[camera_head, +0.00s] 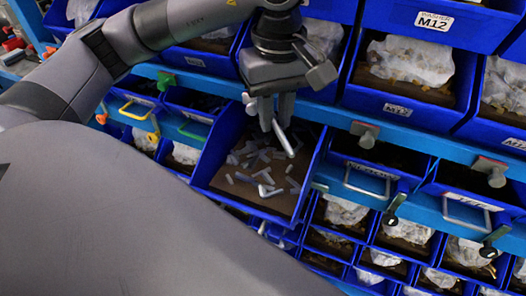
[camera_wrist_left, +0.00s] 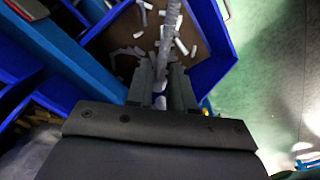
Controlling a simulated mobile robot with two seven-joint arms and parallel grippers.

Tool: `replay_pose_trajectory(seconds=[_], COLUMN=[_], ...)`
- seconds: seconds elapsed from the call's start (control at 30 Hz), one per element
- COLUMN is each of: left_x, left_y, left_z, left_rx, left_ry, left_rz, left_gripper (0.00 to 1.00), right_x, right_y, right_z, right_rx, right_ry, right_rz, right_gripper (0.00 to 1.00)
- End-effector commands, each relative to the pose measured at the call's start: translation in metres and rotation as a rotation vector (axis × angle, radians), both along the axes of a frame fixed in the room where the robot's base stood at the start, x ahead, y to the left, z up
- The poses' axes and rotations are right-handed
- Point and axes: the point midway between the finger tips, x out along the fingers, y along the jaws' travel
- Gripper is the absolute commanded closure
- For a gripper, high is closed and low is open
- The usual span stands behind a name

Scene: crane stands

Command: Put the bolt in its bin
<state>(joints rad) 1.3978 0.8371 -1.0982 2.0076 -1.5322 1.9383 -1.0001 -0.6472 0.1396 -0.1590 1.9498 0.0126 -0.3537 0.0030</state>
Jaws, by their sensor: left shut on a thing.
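My left gripper (camera_head: 276,112) is shut on a light grey bolt (camera_head: 284,138). The bolt hangs tilted below the fingertips, over an open blue bin (camera_head: 209,160) that holds several loose grey bolts on a brown base. In the left wrist view the gripper (camera_wrist_left: 162,85) has the bolt (camera_wrist_left: 171,32) between its fingers, and the bolt points away over the same bin (camera_wrist_left: 212,32). I cannot tell how high the bolt is above the bin floor. My right gripper is not in view.
Blue bins with white bags stand around, including one labelled M12 (camera_head: 408,65) at the upper right. Smaller bins (camera_head: 405,235) fill the lower right. Handles (camera_head: 367,184) stick out along a blue rail. Green floor (camera_wrist_left: 270,80) shows at the right in the wrist view.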

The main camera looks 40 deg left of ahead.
Motion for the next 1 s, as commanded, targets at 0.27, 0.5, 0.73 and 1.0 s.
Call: replay_pose_trajectory(seconds=[0.27,0.5,0.73,1.0], left_x=[-0.002,-0.008,-0.012,-0.013], left_y=[0.006,0.01,0.012,0.012], left_z=[0.031,0.056,0.069,0.043], left_rx=[-0.001,-0.004,-0.005,-0.002], left_ry=[-0.009,-0.009,-0.008,-0.002], left_rz=[0.528,0.944,1.168,1.209], left_gripper=[1.0,1.0,1.0,1.0], right_x=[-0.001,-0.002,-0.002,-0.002], right_y=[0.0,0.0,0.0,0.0], right_z=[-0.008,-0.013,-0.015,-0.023], right_rx=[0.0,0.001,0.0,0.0], right_ry=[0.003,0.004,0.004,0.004], right_rz=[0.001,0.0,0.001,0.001], right_gripper=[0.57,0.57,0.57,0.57])
